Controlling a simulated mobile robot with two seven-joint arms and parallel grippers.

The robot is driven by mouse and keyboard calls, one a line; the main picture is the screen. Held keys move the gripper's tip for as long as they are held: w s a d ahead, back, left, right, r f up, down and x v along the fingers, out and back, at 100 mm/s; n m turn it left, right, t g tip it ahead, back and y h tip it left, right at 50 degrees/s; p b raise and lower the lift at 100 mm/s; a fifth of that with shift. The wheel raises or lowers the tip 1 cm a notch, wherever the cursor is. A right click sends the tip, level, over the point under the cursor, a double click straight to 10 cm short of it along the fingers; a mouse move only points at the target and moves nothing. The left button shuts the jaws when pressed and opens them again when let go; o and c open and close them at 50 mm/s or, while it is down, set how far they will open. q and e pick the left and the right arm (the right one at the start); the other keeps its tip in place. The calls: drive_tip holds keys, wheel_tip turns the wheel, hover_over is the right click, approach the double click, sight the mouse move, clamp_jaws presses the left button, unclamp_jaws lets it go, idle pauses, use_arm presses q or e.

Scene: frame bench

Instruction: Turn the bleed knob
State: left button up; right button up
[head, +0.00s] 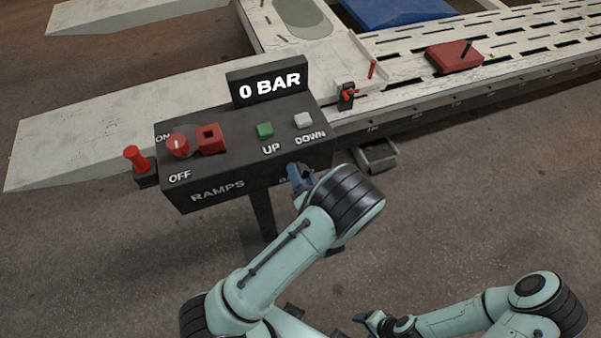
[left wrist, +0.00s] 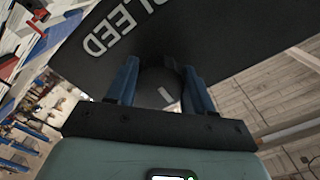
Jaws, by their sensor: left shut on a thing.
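The bleed knob (left wrist: 156,84) is dark and round, with a pale mark, and sits on the dark panel face beside the white BLEED lettering in the left wrist view. My left gripper (left wrist: 160,72) has its blue fingers on either side of the knob and is shut on it. In the head view my left gripper (head: 298,178) is at the right end of the control box's (head: 236,176) front face, and the knob is hidden there. My right gripper (head: 372,321) is low in the head view, away from the box; its jaw opening is unclear.
The box top carries a red ON/OFF knob (head: 178,145), a red square guard (head: 211,139), a green UP button (head: 265,130) and a pale DOWN button (head: 303,120). A display (head: 268,85) reads 0 BAR. A white ramp bench (head: 440,75) stands behind.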

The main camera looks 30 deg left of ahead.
use_arm(q)
drive_tip(key=shift+f, duration=0.15)
drive_tip(key=o, duration=1)
drive_tip(key=shift+s+d, duration=0.1)
drive_tip(key=b+v, duration=0.2)
drive_tip(key=v, duration=1.1)
drive_tip(key=shift+s, duration=0.15)
use_arm(e)
drive_tip(key=s+f, duration=0.2)
drive_tip(key=f, duration=0.1)
